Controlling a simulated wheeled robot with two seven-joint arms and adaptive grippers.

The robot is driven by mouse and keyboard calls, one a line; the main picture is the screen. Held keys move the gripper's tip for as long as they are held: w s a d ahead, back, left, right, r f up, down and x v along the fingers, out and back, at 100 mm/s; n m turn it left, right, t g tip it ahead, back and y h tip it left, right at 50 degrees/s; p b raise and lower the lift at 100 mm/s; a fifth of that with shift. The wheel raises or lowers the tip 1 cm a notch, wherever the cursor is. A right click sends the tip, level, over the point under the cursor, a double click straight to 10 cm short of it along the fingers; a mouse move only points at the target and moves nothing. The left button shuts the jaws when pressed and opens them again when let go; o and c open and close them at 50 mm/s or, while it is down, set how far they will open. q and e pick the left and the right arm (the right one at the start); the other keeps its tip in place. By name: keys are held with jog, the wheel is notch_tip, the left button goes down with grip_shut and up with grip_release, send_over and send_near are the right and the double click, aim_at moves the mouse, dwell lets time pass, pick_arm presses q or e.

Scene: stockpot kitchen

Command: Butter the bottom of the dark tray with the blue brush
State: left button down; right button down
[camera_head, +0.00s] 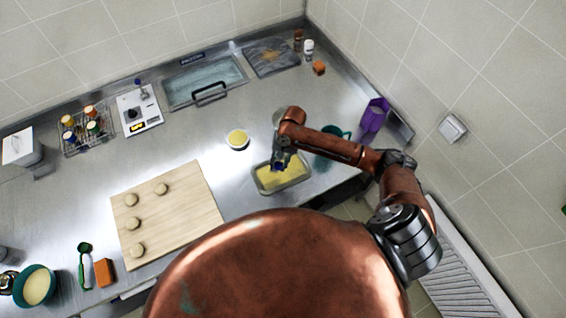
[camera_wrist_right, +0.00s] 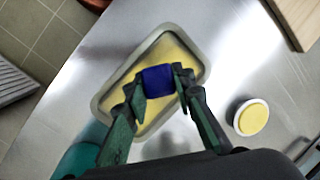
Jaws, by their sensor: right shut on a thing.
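A grey rectangular tray (camera_head: 260,186) stands near the counter's front edge in the head view, and its pale rim shows in the wrist view (camera_wrist_right: 104,101). Yellow covers most of its visible bottom. My right gripper (camera_head: 280,164) is over the tray, its fingers shut on the blue brush (camera_wrist_right: 158,79). Only a blue block of the brush shows between the fingertips; its lower end is hidden, so I cannot tell whether it touches the bottom. A small white bowl of yellow butter (camera_head: 237,138) stands apart, behind and left of the tray. My left gripper is out of view.
A wooden board (camera_head: 180,210) with several dough pieces lies left of the tray. A teal mug (camera_head: 333,133) and purple pitcher (camera_head: 374,115) stand to the right, close to my right arm. Bare counter lies behind the tray.

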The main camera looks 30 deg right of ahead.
jog(key=shift+a, duration=4.1)
jog(key=w+d, duration=0.1)
jog(key=d, duration=2)
jog(key=shift+d, duration=0.1)
notch_tip(320, 180, up, 6)
jog(key=shift+w+r, duration=0.1)
jog(key=shift+r, duration=1.45)
jog(key=shift+f, duration=0.1)
